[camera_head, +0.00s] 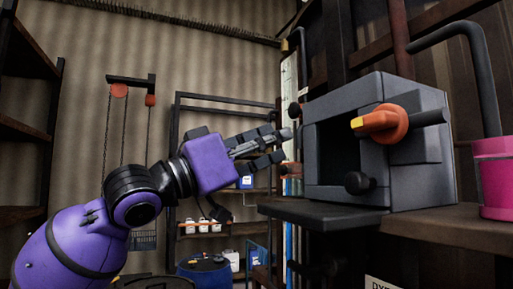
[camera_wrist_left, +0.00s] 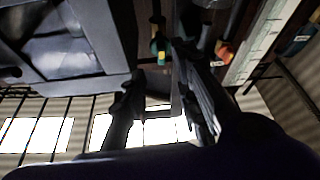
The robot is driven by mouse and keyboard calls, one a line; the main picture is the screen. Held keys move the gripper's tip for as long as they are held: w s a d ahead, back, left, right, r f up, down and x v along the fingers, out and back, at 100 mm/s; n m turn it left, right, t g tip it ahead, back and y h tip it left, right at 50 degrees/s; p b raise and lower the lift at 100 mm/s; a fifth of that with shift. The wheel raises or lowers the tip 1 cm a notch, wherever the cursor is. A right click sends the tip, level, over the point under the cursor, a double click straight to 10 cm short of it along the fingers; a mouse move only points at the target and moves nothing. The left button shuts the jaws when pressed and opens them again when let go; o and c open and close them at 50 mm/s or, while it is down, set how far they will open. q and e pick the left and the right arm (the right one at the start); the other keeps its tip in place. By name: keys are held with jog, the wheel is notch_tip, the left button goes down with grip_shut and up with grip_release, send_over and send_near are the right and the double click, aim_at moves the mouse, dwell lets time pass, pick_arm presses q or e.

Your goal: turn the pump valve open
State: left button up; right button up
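The pump (camera_head: 425,100) is a grey box with a dark opening in its front. Its valve handle (camera_head: 388,124) is orange with a yellow tip and sits on the box's right part, the tip pointing left. A black knob (camera_head: 358,183) is below it. My purple left gripper (camera_head: 284,146) is left of the box, its fingers apart and pointing right; it is clear of the handle in the picture. The left wrist view shows the two dark fingers (camera_wrist_left: 162,88) spread with nothing clear between them. I cannot surely identify the handle there. My right gripper is out of view.
The pump stands on a dark shelf (camera_head: 450,228). A pink container (camera_head: 492,172) stands at the right, near a black pipe (camera_head: 484,85). Behind my arm are a rack with white containers (camera_head: 203,228) and a blue drum (camera_head: 204,274). Chains hang from a bracket (camera_head: 130,82) on the left.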

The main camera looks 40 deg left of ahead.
pick_arm(q)
jog(key=v, duration=0.3)
jog(key=shift+s+a+f, duration=0.1)
jog(key=shift+s+f, duration=0.05)
jog(key=shift+s, duration=0.2)
dwell(0.3)
